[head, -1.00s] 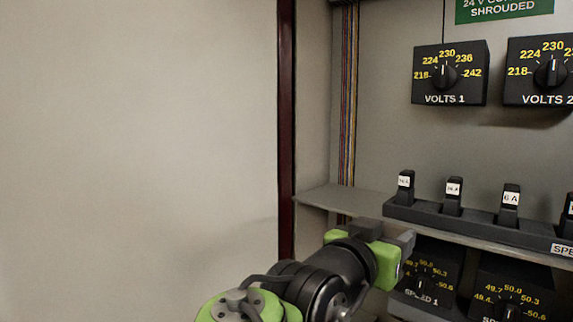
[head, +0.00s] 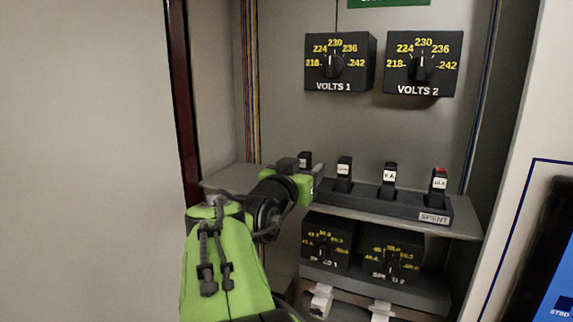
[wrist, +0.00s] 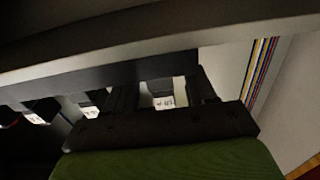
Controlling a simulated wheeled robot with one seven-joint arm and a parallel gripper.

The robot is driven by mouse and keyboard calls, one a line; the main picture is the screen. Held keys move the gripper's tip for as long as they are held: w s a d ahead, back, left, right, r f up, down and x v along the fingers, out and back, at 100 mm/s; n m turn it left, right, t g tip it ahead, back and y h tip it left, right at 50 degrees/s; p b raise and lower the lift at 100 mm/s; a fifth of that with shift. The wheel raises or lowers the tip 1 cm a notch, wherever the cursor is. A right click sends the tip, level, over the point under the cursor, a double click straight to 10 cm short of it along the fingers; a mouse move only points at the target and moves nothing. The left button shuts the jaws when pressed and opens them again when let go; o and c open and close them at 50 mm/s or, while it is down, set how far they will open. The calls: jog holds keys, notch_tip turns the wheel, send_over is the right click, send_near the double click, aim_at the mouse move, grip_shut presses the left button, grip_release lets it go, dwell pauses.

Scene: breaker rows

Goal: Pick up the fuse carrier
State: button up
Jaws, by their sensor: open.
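Several black fuse carriers with white labels stand upright in a row in a dark rack (head: 400,205) marked SPENT. The leftmost carrier (head: 304,158) is partly hidden by my gripper (head: 303,169) in the head view. The others stand to its right: one carrier (head: 344,175), another carrier (head: 388,180) and a red-topped carrier (head: 438,185). In the wrist view my gripper (wrist: 163,92) is open, with a labelled carrier (wrist: 163,101) showing between its two dark fingers. I cannot tell whether the fingers touch it.
The rack sits on a grey shelf (head: 460,230) in a cabinet. Two dials, VOLTS 1 (head: 340,62) and VOLTS 2 (head: 420,65), are on the back wall above. Speed dials (head: 390,258) sit below the shelf. Cables (head: 249,80) run down the left wall.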

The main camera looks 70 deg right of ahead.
aim_at(307, 165)
jog(key=d, duration=0.3)
jog(key=shift+r, duration=0.1)
jog(key=shift+a, duration=0.25)
jog(key=shift+c, duration=0.9)
jog(key=shift+s, duration=0.1)
jog(key=shift+c, duration=1.3)
grip_shut()
